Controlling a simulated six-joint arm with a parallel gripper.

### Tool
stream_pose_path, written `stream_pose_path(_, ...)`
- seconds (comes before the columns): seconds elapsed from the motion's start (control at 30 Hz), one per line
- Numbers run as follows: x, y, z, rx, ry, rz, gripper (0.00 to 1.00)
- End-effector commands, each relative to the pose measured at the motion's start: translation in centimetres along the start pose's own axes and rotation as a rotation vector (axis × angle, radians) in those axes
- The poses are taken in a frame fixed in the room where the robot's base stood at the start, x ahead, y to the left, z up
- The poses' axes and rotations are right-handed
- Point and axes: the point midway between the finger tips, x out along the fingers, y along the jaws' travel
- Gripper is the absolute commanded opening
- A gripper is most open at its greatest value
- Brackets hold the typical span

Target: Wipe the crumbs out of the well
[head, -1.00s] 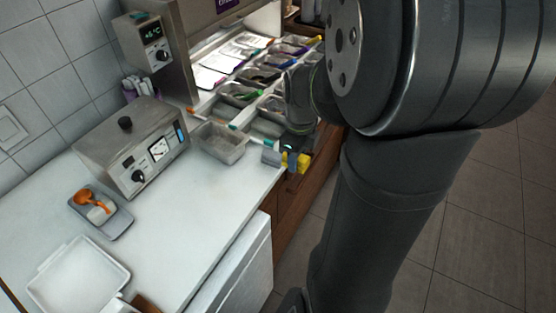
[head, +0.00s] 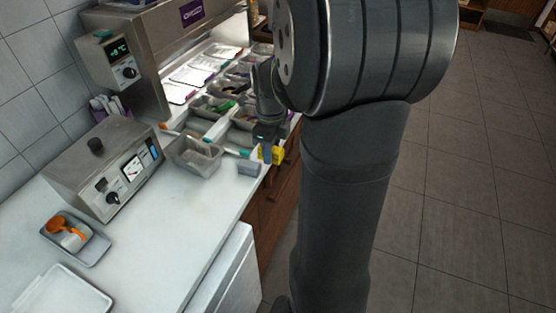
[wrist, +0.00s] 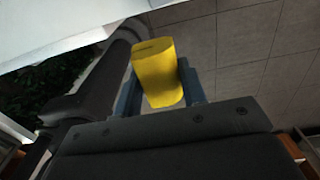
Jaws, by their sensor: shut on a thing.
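My gripper (head: 268,151) is shut on a yellow block (head: 277,155), most likely a sponge or wiper. The wrist view shows the block (wrist: 157,72) between the two blue-grey fingers of my gripper (wrist: 160,88). I hold it at the counter's front edge, near the topping wells. Several metal wells (head: 212,107) run along the counter, some with coloured things in them. My arm hides part of the far wells. I cannot make out crumbs or tell which well holds them.
A small grey block (head: 249,168) lies on the counter beside my gripper. An empty-looking metal pan (head: 193,157) stands to its left. A steel appliance with dials (head: 102,170) and a grey tray with an orange scoop (head: 76,238) are farther left.

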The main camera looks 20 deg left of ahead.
Motion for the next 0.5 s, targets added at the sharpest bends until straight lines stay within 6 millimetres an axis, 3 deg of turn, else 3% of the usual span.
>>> stream_pose_path(0.2,0.5,-5.1,6.0,0.000,0.001,0.001,0.19)
stream_pose_path(0.5,2.5,-10.4,14.0,0.004,0.001,0.001,0.19)
